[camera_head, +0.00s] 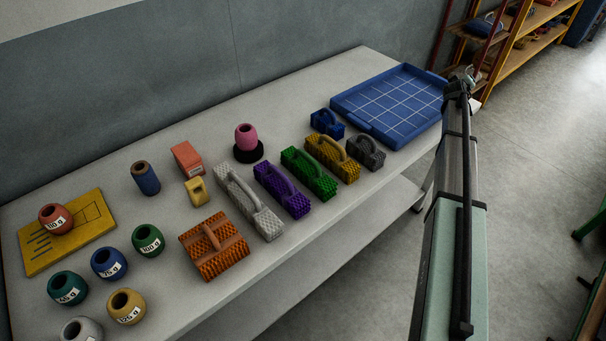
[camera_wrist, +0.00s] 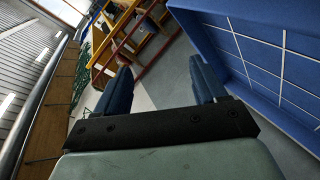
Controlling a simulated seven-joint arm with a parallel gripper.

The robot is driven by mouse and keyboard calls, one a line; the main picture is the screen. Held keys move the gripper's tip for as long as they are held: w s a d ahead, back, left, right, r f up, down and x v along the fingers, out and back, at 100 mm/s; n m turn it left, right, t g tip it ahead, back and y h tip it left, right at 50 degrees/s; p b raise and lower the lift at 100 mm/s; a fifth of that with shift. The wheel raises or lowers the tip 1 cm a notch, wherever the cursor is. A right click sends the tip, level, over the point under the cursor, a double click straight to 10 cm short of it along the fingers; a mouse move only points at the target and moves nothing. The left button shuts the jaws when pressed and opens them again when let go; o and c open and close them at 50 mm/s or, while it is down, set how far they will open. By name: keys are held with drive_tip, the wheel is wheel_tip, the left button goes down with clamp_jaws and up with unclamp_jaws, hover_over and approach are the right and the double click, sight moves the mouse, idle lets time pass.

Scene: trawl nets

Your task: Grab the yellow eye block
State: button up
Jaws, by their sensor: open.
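The yellow eye block (camera_head: 196,191) is a small yellow piece with a hole. It stands on the grey table (camera_head: 300,75) between the salmon-red block (camera_head: 186,158) and the orange net block (camera_head: 213,246). My gripper (camera_head: 463,80) is far from it, beyond the right edge of the blue tray. In the wrist view my gripper (camera_wrist: 163,80) shows two blue fingers spread apart with nothing between them. The yellow eye block does not show in the wrist view.
A grey net block (camera_head: 249,202) stands close right of the yellow block, with purple, green, gold and dark grey ones beyond. A blue jar (camera_head: 146,178) is to its left. The blue gridded tray (camera_head: 392,140) fills the table's far right end. Several weight-labelled jars stand front left.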

drive_tip(key=w+a+n, duration=0.2)
drive_tip(key=a+n, duration=0.3)
drive_tip(key=a, duration=1.3)
drive_tip(key=w+a+n, duration=0.2)
drive_tip(key=a+n, duration=0.3)
drive_tip(key=a, duration=1.3)
drive_tip(key=s+a+r+n, duration=0.2)
drive_tip(key=s+a+n, duration=0.25)
drive_tip(key=a, duration=1.05)
drive_tip(key=s+a+r+n, duration=0.1)
drive_tip(key=s+a+n, duration=0.3)
drive_tip(key=a, duration=1.1)
drive_tip(key=n+h, duration=0.2)
drive_tip(key=n, duration=0.4)
hover_over(198, 178)
drive_tip(key=s+a, duration=0.2)
drive_tip(key=shift+d+f+t, duration=0.2)
drive_tip(key=shift+f+t, duration=0.1)
drive_tip(key=shift+s+f, duration=0.15)
drive_tip(key=shift+s, duration=0.05)
drive_tip(key=shift+f, duration=2.45)
wheel_tip(198, 178, down, 2)
drive_tip(key=shift+w+f, duration=0.1)
drive_tip(key=shift+w, duration=0.05)
drive_tip(key=shift+x, duration=1.35)
